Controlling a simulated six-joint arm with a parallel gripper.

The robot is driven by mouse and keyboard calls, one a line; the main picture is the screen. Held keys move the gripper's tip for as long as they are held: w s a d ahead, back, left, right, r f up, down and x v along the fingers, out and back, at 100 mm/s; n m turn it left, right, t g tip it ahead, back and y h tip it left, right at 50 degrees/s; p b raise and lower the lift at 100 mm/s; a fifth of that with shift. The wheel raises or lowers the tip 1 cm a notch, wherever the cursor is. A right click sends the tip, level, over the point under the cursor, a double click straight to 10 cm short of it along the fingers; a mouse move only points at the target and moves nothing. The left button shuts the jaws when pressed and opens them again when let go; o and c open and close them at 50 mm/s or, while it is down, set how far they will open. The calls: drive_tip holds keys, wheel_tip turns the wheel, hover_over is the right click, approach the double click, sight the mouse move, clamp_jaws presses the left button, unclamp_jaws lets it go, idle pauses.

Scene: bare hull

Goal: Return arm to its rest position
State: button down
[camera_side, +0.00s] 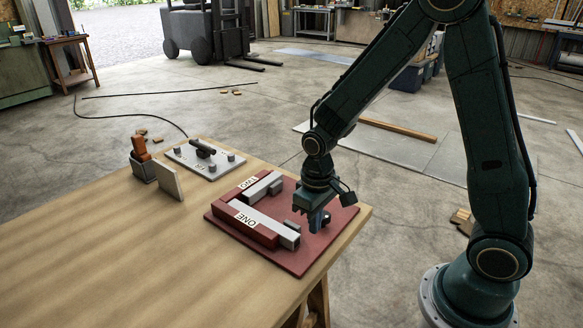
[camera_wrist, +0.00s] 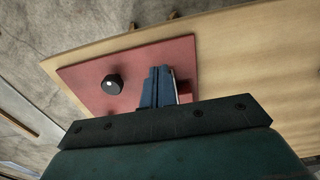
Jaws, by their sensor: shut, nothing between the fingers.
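My gripper (camera_side: 318,222) hangs low over the right part of a red board (camera_side: 298,262) on the wooden table (camera_side: 120,260). Its blue fingers (camera_wrist: 158,88) are shut with nothing between them, and the wrist view shows them over the red board (camera_wrist: 85,72). Whether the fingertips touch the board I cannot tell. Two grey bars lie on the board next to red blocks marked ONE (camera_side: 247,219) and TWO (camera_side: 247,182), to the left of my gripper. In the wrist view a dark round knob (camera_wrist: 112,84) stands on the board, left of the fingers.
A grey plate with pegs and a black handle (camera_side: 202,150) lies farther back on the table. A grey holder with an orange piece (camera_side: 141,148) and an upright pale panel (camera_side: 169,180) stand left of it. Open floor lies beyond the table; a forklift (camera_side: 205,30) stands far back.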

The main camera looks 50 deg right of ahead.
drive_tip(key=shift+r, duration=1.2)
drive_tip(key=shift+r, duration=0.1)
drive_tip(key=s+r+t, duration=0.5)
drive_tip(key=s+r, duration=1)
drive_tip(key=r, duration=0.3)
drive_tip(key=shift+s+d+r+t, duration=0.2)
drive_tip(key=shift+s+r+t, duration=0.05)
drive_tip(key=shift+r+t, duration=0.05)
